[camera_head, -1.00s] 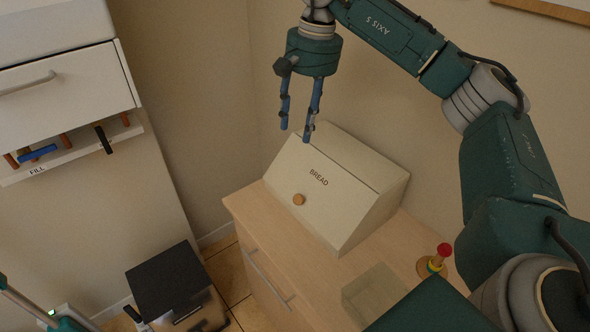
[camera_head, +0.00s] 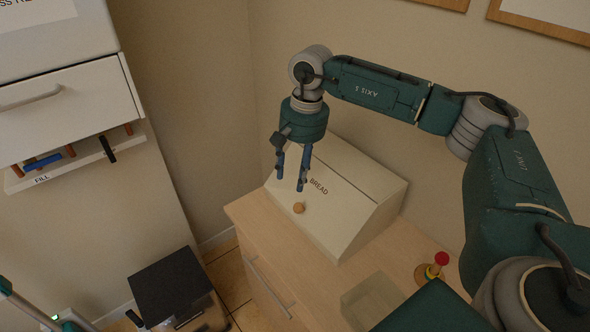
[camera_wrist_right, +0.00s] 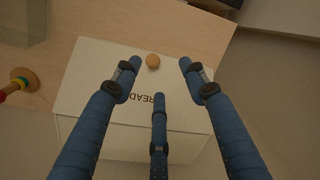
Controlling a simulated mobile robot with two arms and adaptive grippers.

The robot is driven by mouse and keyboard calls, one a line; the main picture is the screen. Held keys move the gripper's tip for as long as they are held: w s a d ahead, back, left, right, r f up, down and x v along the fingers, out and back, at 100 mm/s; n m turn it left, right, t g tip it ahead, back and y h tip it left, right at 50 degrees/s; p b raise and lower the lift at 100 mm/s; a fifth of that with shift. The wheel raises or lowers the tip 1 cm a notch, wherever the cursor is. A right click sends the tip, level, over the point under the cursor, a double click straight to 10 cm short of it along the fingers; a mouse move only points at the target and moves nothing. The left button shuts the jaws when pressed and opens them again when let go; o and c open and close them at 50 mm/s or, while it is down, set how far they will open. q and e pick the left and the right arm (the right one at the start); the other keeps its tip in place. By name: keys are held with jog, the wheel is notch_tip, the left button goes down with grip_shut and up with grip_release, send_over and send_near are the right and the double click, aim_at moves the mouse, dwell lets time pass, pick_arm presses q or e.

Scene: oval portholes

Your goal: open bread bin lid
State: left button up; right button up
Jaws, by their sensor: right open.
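The cream bread bin (camera_head: 352,205) stands on a light wood cabinet, its sloped front lid marked BREAD. A round wooden knob (camera_head: 298,208) sits low on that lid, which is shut. My right gripper (camera_head: 289,186) is open and empty, fingers pointing down, in front of the lid and just above the knob in the head view. In the right wrist view the knob (camera_wrist_right: 153,61) lies between the spread blue fingers (camera_wrist_right: 158,75), near their tips, with no clear contact. My left gripper is not in view.
The wooden cabinet (camera_head: 261,232) has a drawer with a bar handle. A clear box (camera_head: 372,300) and a ring-stacking toy (camera_head: 433,270) stand to the right of the bin. A black-topped bin (camera_head: 172,284) is on the floor at left. Walls close in behind.

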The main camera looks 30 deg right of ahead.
jog(key=shift+c, duration=0.5)
grip_shut()
jog(key=shift+o, duration=0.5)
grip_release()
notch_tip(320, 180, up, 12)
jog(key=s+d, duration=0.1)
